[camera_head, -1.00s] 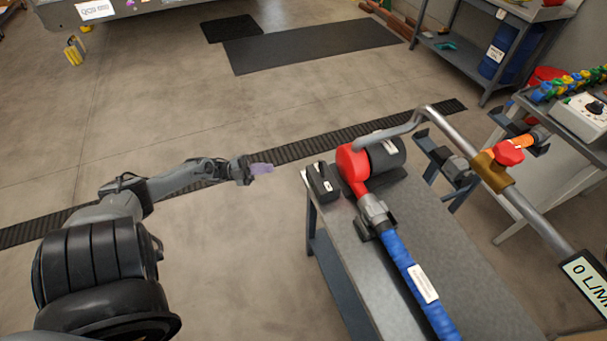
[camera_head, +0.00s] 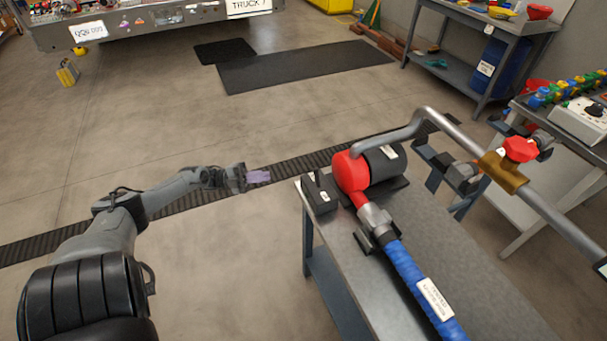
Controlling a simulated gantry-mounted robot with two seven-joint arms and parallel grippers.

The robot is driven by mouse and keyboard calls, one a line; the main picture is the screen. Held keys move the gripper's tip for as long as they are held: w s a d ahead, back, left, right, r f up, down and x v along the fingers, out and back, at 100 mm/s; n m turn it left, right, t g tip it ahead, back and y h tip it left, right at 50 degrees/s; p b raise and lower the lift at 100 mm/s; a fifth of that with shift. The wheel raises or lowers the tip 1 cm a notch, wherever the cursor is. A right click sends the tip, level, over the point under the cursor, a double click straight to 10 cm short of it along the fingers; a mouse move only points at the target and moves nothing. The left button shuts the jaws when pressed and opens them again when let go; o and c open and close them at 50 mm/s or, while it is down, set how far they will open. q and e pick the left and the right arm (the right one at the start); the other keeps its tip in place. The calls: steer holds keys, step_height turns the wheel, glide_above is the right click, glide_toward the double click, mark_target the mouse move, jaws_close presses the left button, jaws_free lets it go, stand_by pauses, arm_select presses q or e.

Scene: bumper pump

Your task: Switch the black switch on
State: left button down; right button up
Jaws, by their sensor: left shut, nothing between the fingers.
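The black switch (camera_head: 319,194) is a small dark box with a raised lever and a white label. It sits on the far left corner of the grey table (camera_head: 345,262), beside the red and black pump (camera_head: 351,171). My left gripper (camera_head: 259,177) is left of the switch, out over the floor beyond the table edge, apart from everything. It is shut and empty, with pale purple fingertips pointing right toward the switch. My right gripper is not in view.
A blue hose (camera_head: 414,281) runs from the pump along the table. A bent metal pipe with a red valve handle (camera_head: 520,149) crosses above the right side. A side table with a white control box (camera_head: 582,119) stands at the right. The floor left of the table is clear.

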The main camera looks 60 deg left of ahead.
mark_target(304, 180)
arm_select(q)
steer(key=shift+w, duration=0.1)
steer(key=x, duration=1.3)
steer(key=shift+w+d+r, duration=0.1)
steer(key=shift+w+d, duration=0.2)
steer(key=shift+d+r+m+g, duration=0.1)
steer(key=shift+r+m+g, duration=0.1)
steer(key=shift+m+g, duration=0.15)
steer(key=shift+s+r+m+p, duration=0.1)
steer(key=shift+m+p, duration=0.25)
steer(key=shift+p, duration=0.05)
steer(key=shift+d+r+m+g+p, duration=0.35)
steer(key=shift+m+g+p, duration=0.1)
steer(key=shift+m+p, duration=0.3)
steer(key=d+m+g+y+p, duration=0.1)
steer(key=m+p, duration=0.1)
steer(key=p, duration=0.1)
steer(key=d+r+m+g+y+p, duration=0.1)
steer(key=m+p, duration=0.1)
steer(key=p, duration=0.1)
steer(key=shift+s+d+m, duration=0.2)
steer(key=shift+m, duration=0.15)
steer(key=shift+w+f, duration=0.1)
steer(key=shift+f, duration=0.1)
steer(key=shift+a, duration=0.1)
